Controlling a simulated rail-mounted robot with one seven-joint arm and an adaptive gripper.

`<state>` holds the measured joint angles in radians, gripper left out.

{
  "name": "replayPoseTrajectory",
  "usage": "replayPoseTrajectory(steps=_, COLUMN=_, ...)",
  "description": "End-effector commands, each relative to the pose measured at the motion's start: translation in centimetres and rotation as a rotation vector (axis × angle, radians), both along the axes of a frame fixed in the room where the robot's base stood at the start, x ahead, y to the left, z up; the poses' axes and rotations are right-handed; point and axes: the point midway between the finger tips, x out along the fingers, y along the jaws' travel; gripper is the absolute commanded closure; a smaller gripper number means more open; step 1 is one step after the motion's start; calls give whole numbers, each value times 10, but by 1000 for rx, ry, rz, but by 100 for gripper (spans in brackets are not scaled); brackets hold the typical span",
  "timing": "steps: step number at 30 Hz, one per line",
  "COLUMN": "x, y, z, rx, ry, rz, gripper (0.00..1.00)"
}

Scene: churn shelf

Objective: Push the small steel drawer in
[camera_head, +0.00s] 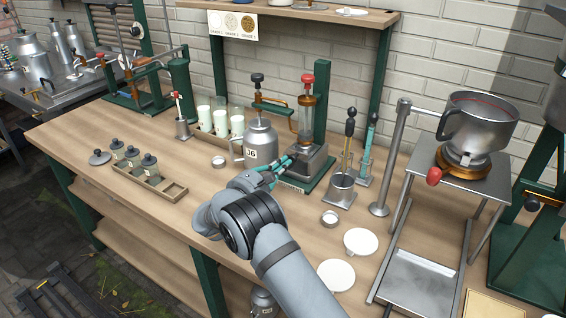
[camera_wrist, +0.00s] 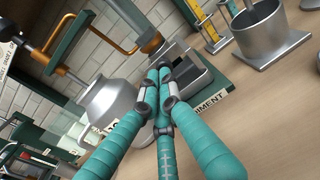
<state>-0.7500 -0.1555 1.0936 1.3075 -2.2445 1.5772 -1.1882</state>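A dark steel box (camera_head: 312,158) sits on a green base under the upright glass cylinder with the red knob. It also shows in the wrist view (camera_wrist: 198,82), with a grey drawer-like part at its front. My gripper's teal fingers largely hide that front, so I cannot tell how far the drawer stands out. My gripper (camera_head: 287,162) is at the left front of the box, close to it. In the wrist view the fingertips (camera_wrist: 165,76) are drawn together with nothing between them. Whether they touch the drawer is unclear.
A steel cup with a dark-handled tool (camera_head: 343,188) stands to the right.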

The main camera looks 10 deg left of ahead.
Motion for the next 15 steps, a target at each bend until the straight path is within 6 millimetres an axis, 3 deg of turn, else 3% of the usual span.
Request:
replayPoseTrajectory(steps=9, x=-70, y=27, z=2, rx=0, ry=1, rz=6, gripper=100)
replayPoseTrajectory(steps=15, x=-104, y=38, z=4, rx=0, ry=2, rz=4, gripper=100)
